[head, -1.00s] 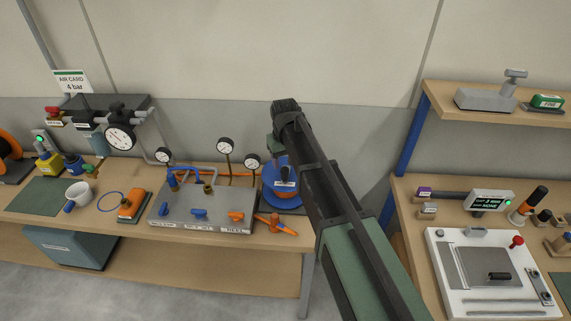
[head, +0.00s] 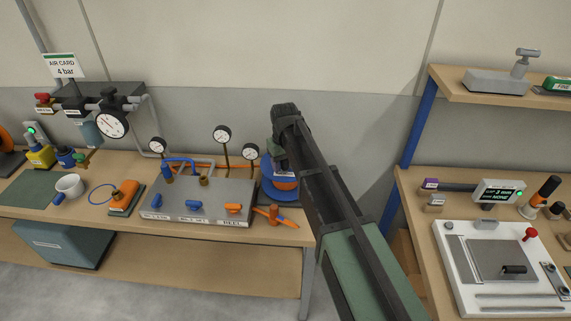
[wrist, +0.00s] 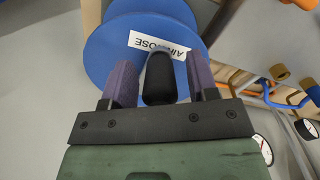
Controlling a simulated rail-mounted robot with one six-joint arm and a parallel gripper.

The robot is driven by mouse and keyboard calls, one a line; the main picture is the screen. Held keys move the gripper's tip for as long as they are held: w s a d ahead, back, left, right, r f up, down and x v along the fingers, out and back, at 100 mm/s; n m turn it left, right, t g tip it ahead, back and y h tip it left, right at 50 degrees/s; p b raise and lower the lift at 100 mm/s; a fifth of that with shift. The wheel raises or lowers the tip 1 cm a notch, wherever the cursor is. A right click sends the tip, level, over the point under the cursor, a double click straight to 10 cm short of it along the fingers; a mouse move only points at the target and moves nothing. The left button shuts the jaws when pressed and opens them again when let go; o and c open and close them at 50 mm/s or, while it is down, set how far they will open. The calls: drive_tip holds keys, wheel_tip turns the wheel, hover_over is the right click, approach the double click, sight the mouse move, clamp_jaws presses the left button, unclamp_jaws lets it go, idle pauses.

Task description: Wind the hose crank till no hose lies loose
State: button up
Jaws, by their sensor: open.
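The blue hose reel (head: 270,186) stands at the right end of the left bench, with orange hose (head: 286,184) wound at its middle. My arm partly hides it. In the wrist view the reel's blue disc (wrist: 112,50) carries an upside-down white label reading AIR HOSE (wrist: 160,47). The black crank handle (wrist: 160,80) lies between the two purple-grey fingers of my gripper (wrist: 163,82). The fingers are apart, one on each side of the handle, with narrow gaps visible. In the head view my gripper (head: 277,150) is at the reel, its fingertips mostly hidden.
Left of the reel is a grey panel (head: 210,187) with blue and orange valve levers and gauges (head: 221,134) behind it. To the right stands another bench with a white fixture plate (head: 465,280).

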drive_tip(key=c, duration=0.9)
drive_tip(key=shift+w+a, duration=0.2)
drive_tip(key=shift+a, duration=0.4)
drive_tip(key=shift+w+a, duration=0.2)
drive_tip(key=shift+a, duration=0.35)
drive_tip(key=shift+w+a, duration=0.4)
drive_tip(key=shift+a, duration=0.05)
drive_tip(key=shift+w+a, duration=0.4)
drive_tip(key=shift+w, duration=0.1)
